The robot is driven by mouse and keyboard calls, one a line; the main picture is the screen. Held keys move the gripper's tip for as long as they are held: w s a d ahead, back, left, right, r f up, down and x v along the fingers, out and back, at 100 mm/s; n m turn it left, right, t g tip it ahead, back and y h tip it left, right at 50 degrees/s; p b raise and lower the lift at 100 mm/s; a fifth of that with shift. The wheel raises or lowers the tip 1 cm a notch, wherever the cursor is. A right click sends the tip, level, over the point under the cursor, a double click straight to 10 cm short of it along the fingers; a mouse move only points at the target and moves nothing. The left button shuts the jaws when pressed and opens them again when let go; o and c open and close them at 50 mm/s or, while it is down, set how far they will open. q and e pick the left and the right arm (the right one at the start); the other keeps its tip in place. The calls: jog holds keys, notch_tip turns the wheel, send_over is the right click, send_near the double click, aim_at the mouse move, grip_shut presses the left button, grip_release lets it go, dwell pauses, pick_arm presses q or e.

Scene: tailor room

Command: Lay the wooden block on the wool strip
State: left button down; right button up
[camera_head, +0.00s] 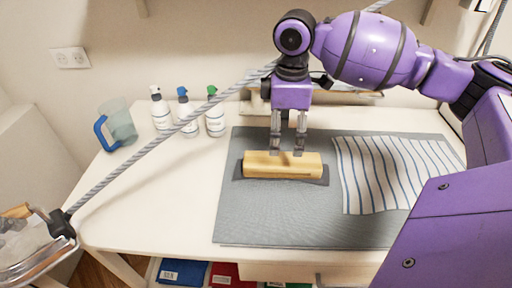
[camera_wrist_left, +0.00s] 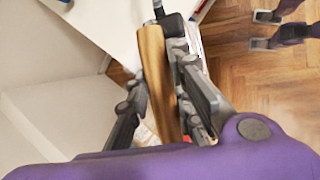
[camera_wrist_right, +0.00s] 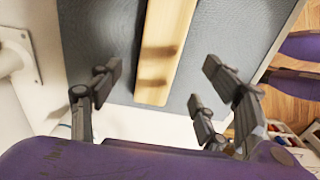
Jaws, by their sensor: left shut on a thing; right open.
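My left gripper (camera_wrist_left: 155,70) is shut on the wooden handle (camera_wrist_left: 154,85) of an iron, whose metal body (camera_head: 35,250) shows at the head view's lower left.
A grey mat (camera_head: 260,220) covers the table's middle. A striped cloth (camera_head: 380,175) lies at its right. A jug (camera_head: 120,125) and several bottles (camera_head: 215,120) stand at the back left. A grey cord (camera_head: 150,145) runs diagonally from the iron across the view.

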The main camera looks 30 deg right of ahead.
pick_arm(q)
jog(key=shift+w+r, duration=0.1)
jog(key=shift+r, duration=0.35)
pick_arm(e)
jog(key=shift+r, duration=1.45)
